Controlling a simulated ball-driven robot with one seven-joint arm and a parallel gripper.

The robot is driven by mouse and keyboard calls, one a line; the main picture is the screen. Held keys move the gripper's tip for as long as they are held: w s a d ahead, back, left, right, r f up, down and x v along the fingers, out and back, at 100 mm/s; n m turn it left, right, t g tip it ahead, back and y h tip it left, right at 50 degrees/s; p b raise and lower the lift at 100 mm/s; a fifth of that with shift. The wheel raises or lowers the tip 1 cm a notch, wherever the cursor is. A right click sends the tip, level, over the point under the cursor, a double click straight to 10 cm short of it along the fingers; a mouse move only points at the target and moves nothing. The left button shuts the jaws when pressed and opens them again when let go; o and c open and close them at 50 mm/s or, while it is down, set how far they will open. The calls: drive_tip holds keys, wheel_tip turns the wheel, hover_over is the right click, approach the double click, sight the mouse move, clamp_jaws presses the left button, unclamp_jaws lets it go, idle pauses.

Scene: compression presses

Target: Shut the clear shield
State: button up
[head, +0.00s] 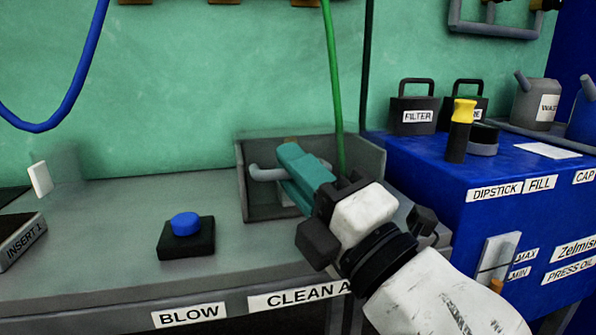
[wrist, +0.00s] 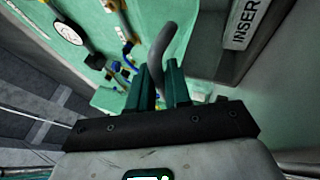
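A faint see-through panel (head: 68,172) with a white tab (head: 40,178) stands at the left of the bench in the head view; it looks like the clear shield, but I cannot be sure. My gripper (head: 290,160) has teal fingers and is over the grey-walled box in the bench. In the wrist view, its fingers (wrist: 160,85) stand slightly apart with a grey bent bar (wrist: 163,42) filling the gap, so they look shut on it. This bar also shows left of the fingers in the head view (head: 265,174). Its far end is hidden by the fingers.
The box (head: 368,160) has raised walls around my gripper. A blue button (head: 186,223) sits on the bench, with an INSERT 1 block (head: 20,240) farther left. A blue cabinet (head: 440,215) with cans stands at the right. A green hose (head: 333,90) hangs behind my gripper.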

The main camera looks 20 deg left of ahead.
drive_tip(key=shift+w+f, duration=0.1)
drive_tip(key=shift+w, duration=0.05)
drive_tip(key=p+v, duration=0.1)
drive_tip(key=v, duration=1)
drive_tip(key=shift+p, duration=0.3)
drive_tip(key=shift+c, duration=0.4)
